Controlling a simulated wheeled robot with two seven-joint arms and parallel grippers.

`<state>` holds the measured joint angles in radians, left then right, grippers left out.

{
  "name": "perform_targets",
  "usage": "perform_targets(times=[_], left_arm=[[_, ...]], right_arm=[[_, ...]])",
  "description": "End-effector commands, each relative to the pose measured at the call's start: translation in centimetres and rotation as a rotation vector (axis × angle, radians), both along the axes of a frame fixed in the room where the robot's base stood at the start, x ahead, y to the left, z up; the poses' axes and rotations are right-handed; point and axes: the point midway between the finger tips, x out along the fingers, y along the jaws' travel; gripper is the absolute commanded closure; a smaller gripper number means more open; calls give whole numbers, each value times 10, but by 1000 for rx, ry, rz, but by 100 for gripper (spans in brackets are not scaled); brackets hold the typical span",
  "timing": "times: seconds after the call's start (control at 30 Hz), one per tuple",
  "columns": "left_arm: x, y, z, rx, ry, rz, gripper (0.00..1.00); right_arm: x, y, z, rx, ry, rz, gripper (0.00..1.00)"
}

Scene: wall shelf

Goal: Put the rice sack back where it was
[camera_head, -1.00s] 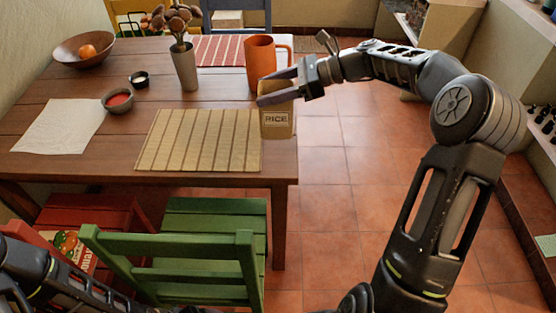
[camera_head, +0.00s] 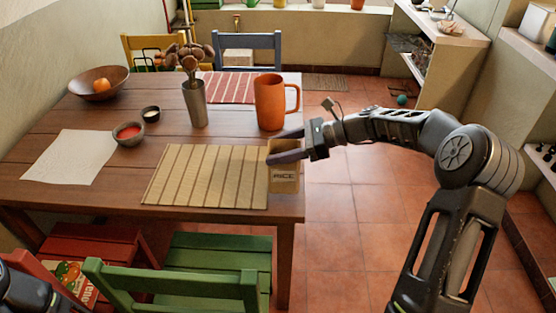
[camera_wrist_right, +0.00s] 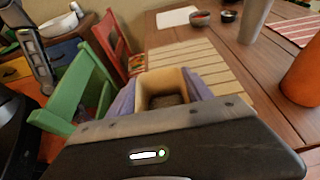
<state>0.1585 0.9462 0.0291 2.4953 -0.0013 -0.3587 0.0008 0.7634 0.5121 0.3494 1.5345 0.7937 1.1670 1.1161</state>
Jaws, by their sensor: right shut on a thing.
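The rice sack (camera_head: 284,179) is a tan, box-shaped, open-topped bag with a RICE label. It is upright at the right edge of the wooden table (camera_head: 60,192), just right of the slatted mat (camera_head: 205,176). My right gripper (camera_head: 288,147) is shut on its upper part, with a finger on each side. In the right wrist view the sack's open top (camera_wrist_right: 166,86) shows between the fingers, with dark contents inside. I cannot tell whether its base touches the table. Only part of my left arm shows at the lower left; its gripper is not visible.
An orange mug (camera_head: 270,103) stands behind the sack, near a grey vase (camera_head: 195,104). Small bowls, paper and a fruit bowl (camera_head: 98,85) lie farther left. A green chair (camera_head: 180,284) is at the table's front. Open floor (camera_head: 345,220) and shelves (camera_head: 435,70) are to the right.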

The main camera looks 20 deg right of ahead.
Motion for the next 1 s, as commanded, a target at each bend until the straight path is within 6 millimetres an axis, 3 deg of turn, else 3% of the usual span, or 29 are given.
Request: perform_targets(times=[0.13, 0.37, 0.6, 0.63, 0.9, 1.0], left_arm=[[0, 0, 0, 0, 0, 0, 15], [0, 0, 1, 0, 0, 0, 15], [0, 0, 0, 0, 0, 0, 15], [0, 0, 0, 0, 0, 0, 15], [0, 0, 0, 0, 0, 0, 15], [0, 0, 0, 0, 0, 0, 15]], right_arm=[[0, 0, -5, 1, 0, 0, 100], [0, 0, -34, 2, 0, 0, 100], [0, 0, -37, 0, 0, 0, 100], [0, 0, -39, -1, 2, 0, 40], [0, 0, -38, 0, 1, 0, 19], [0, 0, -38, 0, 1, 0, 19]])
